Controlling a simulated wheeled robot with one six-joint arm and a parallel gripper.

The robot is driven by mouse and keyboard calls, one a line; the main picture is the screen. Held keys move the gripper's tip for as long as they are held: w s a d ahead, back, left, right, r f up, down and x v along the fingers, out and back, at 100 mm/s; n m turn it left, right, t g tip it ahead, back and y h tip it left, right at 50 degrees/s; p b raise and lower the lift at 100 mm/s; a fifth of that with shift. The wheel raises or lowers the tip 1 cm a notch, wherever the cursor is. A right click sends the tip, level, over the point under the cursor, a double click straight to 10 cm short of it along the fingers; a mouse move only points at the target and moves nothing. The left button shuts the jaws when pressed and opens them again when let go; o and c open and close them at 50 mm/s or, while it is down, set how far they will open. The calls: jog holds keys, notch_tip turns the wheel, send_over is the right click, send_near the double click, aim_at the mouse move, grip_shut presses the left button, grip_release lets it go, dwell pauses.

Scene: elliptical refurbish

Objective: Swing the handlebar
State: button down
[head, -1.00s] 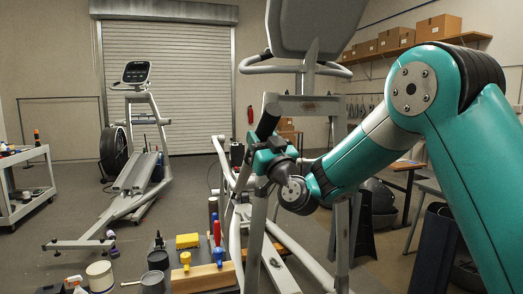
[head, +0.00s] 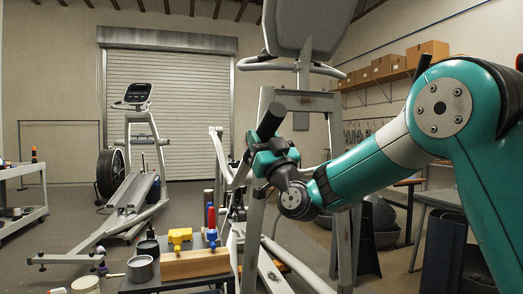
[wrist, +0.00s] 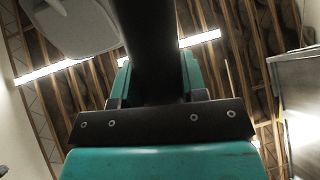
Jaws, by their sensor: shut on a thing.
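The near elliptical trainer stands in the middle of the head view, with a grey frame (head: 318,101) and a large console seen from behind (head: 306,28). Its handlebar (head: 271,121) is a dark, thick bar, tilted, in front of the frame. My gripper (head: 268,155) is teal and shut around this bar below its upper end. In the wrist view the dark handlebar (wrist: 152,45) runs up between the two teal fingers of my gripper (wrist: 156,82). The contact itself is hidden behind the gripper's dark plate in that view.
A low bench (head: 160,284) with tools, cans and a wooden block (head: 194,264) stands in front, left of the trainer. A second elliptical (head: 135,150) stands further left. A cart (head: 22,213) is at the left edge.

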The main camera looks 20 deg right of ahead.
notch_tip(320, 180, down, 9)
jog(key=s+n+t+y+b, duration=0.1)
jog(key=s+b, duration=0.1)
jog(key=b, duration=1)
jog(key=shift+r+b, duration=0.2)
jog(key=shift+b, duration=0.2)
jog(key=shift+r, duration=0.15)
jog(key=c, duration=0.7)
grip_release()
jog(key=shift+r, duration=0.15)
jog(key=b+v, duration=1.6)
jog(key=v, duration=0.1)
jog(key=shift+s+d, duration=0.15)
